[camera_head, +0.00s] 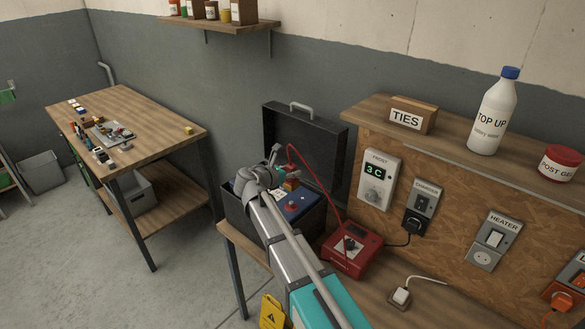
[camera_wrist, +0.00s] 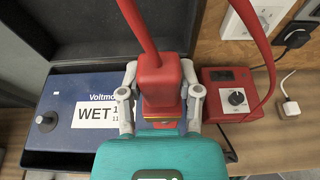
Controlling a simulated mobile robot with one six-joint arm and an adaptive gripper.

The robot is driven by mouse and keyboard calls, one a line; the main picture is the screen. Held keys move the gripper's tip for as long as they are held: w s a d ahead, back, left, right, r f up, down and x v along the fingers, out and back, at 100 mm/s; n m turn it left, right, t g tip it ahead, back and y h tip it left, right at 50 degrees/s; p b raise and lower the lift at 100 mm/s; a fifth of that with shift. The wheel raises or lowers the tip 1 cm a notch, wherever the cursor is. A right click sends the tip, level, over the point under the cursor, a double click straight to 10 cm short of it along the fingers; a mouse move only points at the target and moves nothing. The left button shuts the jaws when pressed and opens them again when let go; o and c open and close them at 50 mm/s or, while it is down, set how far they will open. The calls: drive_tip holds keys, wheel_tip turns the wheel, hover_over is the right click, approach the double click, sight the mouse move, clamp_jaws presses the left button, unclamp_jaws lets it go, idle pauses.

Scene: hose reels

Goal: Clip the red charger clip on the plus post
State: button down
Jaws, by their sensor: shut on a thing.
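The red charger clip (camera_wrist: 160,85) is between the fingers of my gripper (camera_wrist: 160,98), which is shut on it, in the wrist view. A red cable rises from the clip. In the head view my gripper (camera_head: 275,172) holds the clip (camera_head: 292,173) over the open black case. The blue battery (camera_wrist: 72,88), labelled WET, lies in the case; it also shows in the head view (camera_head: 306,207). A black post (camera_wrist: 46,121) stands at its left. A small red post (camera_head: 292,203) shows on its top in the head view. Clip and fingers hide the battery's right part in the wrist view.
The case lid (camera_head: 305,150) stands open behind. A red charger box (camera_head: 350,250) sits right of the case, joined by the cable. A white plug (camera_head: 401,296) lies on the bench. A panel with sockets and a shelf with a bottle (camera_head: 493,115) rise at the right.

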drive_tip(key=shift+d+f+b, duration=0.1)
drive_tip(key=shift+f+b, duration=0.15)
drive_tip(key=shift+b, duration=0.05)
drive_tip(key=shift+s+f+b, duration=0.1)
drive_tip(key=shift+f+b, duration=3.85)
drive_tip(key=shift+f, duration=0.05)
drive_tip(key=shift+c, duration=1)
unclamp_jaws()
wheel_tip(320, 180, up, 9)
drive_tip(key=p, duration=0.8)
drive_tip(key=shift+f, duration=0.2)
